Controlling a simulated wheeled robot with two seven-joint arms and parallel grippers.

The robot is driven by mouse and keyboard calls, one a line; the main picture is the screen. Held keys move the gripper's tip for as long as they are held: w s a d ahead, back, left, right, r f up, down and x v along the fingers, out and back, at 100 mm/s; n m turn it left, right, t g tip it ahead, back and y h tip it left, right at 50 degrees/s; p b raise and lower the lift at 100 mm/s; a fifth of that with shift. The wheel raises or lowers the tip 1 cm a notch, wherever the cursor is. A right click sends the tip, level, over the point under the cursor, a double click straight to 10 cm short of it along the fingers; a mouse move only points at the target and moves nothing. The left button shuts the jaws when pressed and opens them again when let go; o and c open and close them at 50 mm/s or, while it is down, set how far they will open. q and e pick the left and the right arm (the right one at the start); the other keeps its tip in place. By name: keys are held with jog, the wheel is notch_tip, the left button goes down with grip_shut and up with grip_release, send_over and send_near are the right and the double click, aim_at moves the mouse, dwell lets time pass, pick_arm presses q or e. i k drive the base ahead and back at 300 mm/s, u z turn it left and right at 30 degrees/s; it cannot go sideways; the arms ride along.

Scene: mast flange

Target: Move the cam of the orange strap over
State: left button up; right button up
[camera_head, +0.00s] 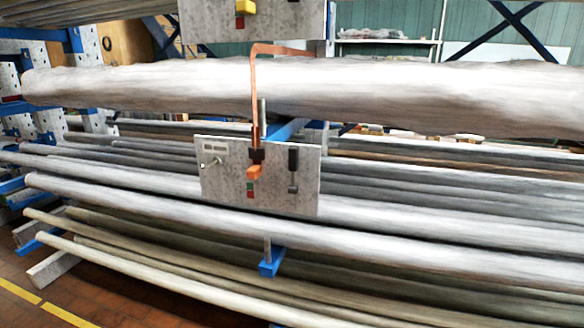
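An orange strap (254,95) runs over the upper large wrapped bundle and hangs down its front. It ends at a dark block with an orange cam (253,172) on a grey panel (225,188). The cam's orange end points down and a little left. Just below it is a small mark, green above red (250,189). A black handle-like part (293,160) is on the panel to the right, and a small metal knob (210,162) is on the left. Neither of my grippers shows in the head view.
Long pale bars (420,235) lie on the rack below and behind the panel. Blue rack arms (270,262) stick out toward me. A second grey panel (290,22) with a yellow part (245,7) is above the bundle. Brown floor with yellow lines (60,314) shows at lower left.

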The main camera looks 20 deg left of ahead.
aim_at(293, 151)
jog(key=k, duration=1.35)
jog(key=z, duration=0.45)
jog(key=i, duration=1)
jog(key=z, duration=0.2)
